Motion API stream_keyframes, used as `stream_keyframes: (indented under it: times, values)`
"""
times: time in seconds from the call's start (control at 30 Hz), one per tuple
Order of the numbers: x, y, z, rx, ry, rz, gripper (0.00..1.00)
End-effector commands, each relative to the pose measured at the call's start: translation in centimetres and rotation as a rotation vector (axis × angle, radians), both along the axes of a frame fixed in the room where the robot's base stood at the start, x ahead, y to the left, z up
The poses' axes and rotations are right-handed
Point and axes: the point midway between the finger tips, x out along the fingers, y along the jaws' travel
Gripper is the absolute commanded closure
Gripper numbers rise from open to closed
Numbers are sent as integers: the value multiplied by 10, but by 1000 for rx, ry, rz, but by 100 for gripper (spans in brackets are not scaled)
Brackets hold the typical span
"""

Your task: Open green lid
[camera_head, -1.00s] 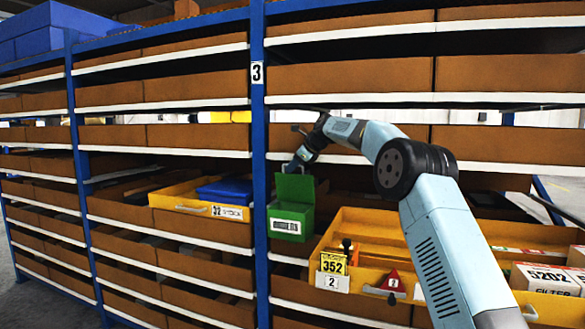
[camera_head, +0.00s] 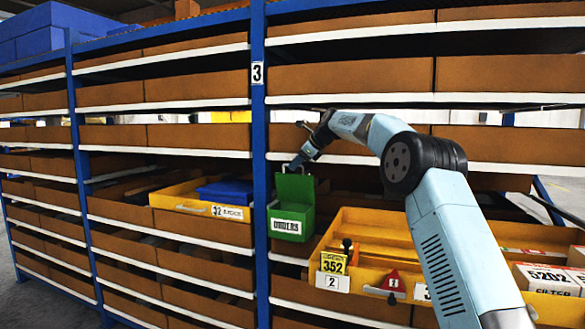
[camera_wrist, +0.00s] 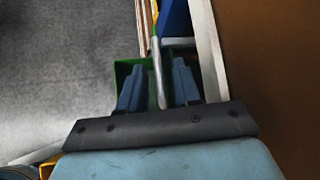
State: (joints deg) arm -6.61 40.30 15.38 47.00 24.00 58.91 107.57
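The green box (camera_head: 291,222) with a white label hangs at the blue shelf post. Its green lid (camera_head: 296,188) stands upright above the box, raised and open. My gripper (camera_head: 291,166) is at the lid's top edge. In the wrist view, the two blue fingers of my gripper (camera_wrist: 158,85) are spread apart, with a thin grey bar between them. Green parts of the box (camera_wrist: 125,69) show beside the fingers. I cannot tell whether a finger touches the lid.
A yellow drawer (camera_head: 385,225) with a yellow 352 tag (camera_head: 333,263) stands pulled out at right. A smaller yellow tray (camera_head: 180,193) holding a blue bin (camera_head: 225,190) is at left. The blue post (camera_head: 258,130) and white shelf edges run close to my gripper.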

Motion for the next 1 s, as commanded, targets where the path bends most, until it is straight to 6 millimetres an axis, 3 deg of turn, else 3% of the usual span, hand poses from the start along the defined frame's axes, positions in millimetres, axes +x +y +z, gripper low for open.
stream_keyframes:
  times: [0.23,0.5,1.0]
  values:
    - [-19,-32,36,0,-1,-1,67]
    - [-36,-60,63,-1,0,0,67]
    - [-42,-69,73,0,2,1,67]
